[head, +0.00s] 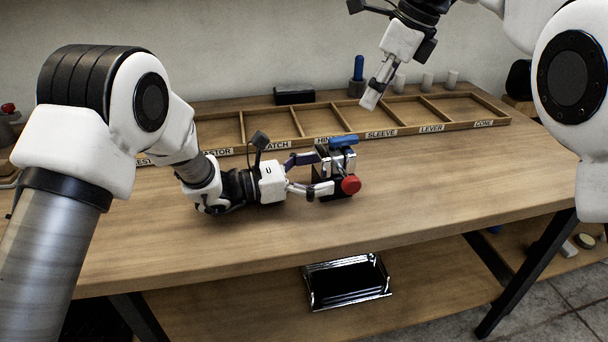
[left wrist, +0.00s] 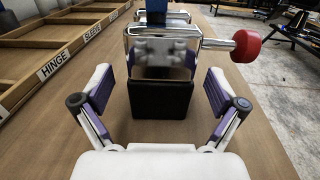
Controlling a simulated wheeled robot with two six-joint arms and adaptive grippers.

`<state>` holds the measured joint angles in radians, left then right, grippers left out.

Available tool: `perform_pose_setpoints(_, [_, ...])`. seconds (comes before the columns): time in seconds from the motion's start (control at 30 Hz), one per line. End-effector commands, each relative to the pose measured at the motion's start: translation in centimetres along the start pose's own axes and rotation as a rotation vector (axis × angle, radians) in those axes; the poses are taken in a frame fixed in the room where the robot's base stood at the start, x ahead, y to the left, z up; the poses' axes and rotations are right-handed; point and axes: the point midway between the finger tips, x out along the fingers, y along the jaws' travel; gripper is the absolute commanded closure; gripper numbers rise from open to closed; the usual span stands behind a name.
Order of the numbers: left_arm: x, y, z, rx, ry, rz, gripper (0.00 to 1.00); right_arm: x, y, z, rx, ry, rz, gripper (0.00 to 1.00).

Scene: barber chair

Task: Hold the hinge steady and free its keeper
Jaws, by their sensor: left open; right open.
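The hinge (head: 342,160), a shiny metal piece, sits upright in a black block (left wrist: 158,100) on the bench. Which part is the keeper I cannot tell. My left gripper (head: 323,174) is open, with one finger on each side of the block; gaps show in the left wrist view. My right gripper (head: 371,98) is open and empty, raised behind the hinge near the tray.
A wooden tray (head: 262,150) with labelled, empty-looking compartments runs along the back. Behind it stand a black box (head: 295,94), a blue-handled object (head: 358,68) and several pale cylinders. The bench (head: 440,182) is clear right of the hinge. A shiny dark tray (head: 346,283) lies on the lower shelf.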

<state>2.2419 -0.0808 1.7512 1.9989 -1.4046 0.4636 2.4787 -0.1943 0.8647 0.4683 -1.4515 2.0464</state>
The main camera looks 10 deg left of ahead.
Motion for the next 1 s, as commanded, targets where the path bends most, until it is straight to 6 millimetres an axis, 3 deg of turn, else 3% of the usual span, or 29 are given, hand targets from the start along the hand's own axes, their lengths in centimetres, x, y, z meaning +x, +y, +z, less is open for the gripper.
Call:
perform_pose_setpoints(0.1, [2.3,-0.1,-0.1,0.002,0.002,-0.004,0.04,0.0,0.0,0.0,0.000,0.000,0.000,0.58])
perform_pose_setpoints(0.23, [4.0,-0.1,-0.1,0.000,0.002,-0.003,0.04,0.0,0.0,0.0,0.000,0.000,0.000,0.58])
perform_pose_setpoints(0.53, [4.4,-0.1,0.0,-0.001,0.001,-0.001,0.04,0.0,0.0,0.0,0.000,0.000,0.000,0.58])
perform_pose_setpoints(0.8, [4.4,-0.1,0.0,-0.001,0.001,-0.001,0.96,0.0,0.0,0.0,0.000,0.000,0.000,0.58])
perform_pose_setpoints(1.0, [4.4,-0.1,0.0,-0.001,0.001,-0.002,0.96,0.0,0.0,0.0,0.000,0.000,0.000,0.58])
